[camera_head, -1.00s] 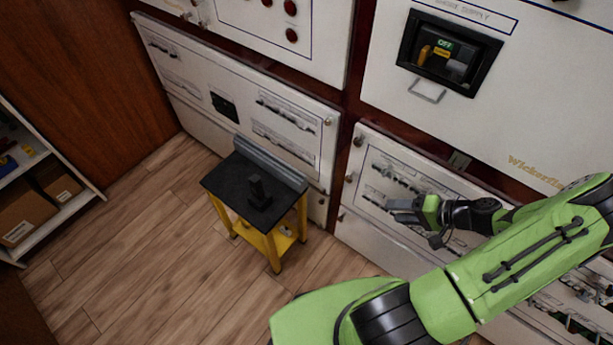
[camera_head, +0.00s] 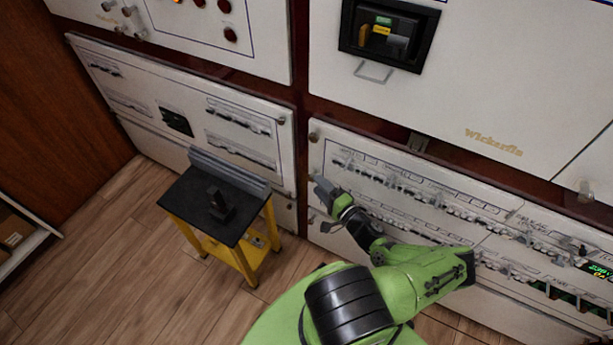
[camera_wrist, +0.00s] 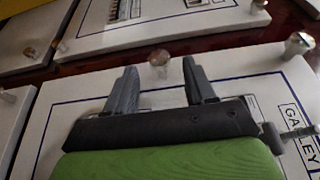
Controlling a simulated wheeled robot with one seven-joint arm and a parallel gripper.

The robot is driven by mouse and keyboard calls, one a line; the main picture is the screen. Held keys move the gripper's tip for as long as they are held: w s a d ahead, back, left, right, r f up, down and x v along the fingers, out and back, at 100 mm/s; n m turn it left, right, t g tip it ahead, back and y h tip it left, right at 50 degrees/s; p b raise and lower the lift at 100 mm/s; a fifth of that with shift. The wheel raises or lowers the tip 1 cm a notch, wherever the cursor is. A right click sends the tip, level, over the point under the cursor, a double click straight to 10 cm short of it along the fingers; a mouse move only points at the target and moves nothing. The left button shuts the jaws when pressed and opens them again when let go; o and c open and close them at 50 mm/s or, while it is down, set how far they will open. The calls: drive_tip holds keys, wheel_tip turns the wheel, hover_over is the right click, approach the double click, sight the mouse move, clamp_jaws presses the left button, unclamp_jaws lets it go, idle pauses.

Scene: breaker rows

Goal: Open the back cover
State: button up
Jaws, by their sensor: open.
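My gripper (camera_head: 321,186) is at the left edge of the lower right white breaker panel (camera_head: 440,190). In the wrist view my gripper (camera_wrist: 160,75) has its two grey fingers apart, with nothing held. A round metal knob (camera_wrist: 159,58) appears between the fingertips, at a white panel's edge; I cannot tell how far beyond the tips it is. Another knob (camera_wrist: 300,43) is further right. In the head view a knob (camera_head: 313,137) is at the breaker panel's upper left corner. No cover is marked as the back cover, so I cannot tell which one it is.
A yellow stand with a black top (camera_head: 190,200) is on the floor left of my gripper. A lower left panel (camera_head: 150,95) is behind it. A display panel with a black-framed recess (camera_head: 385,65) is above. Wood floor (camera_head: 120,240) is open at left.

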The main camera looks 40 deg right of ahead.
drive_tip(key=w+b, duration=0.1)
drive_tip(key=w, duration=0.5)
drive_tip(key=shift+w+d, duration=0.2)
drive_tip(key=shift+w, duration=0.15)
clamp_jaws()
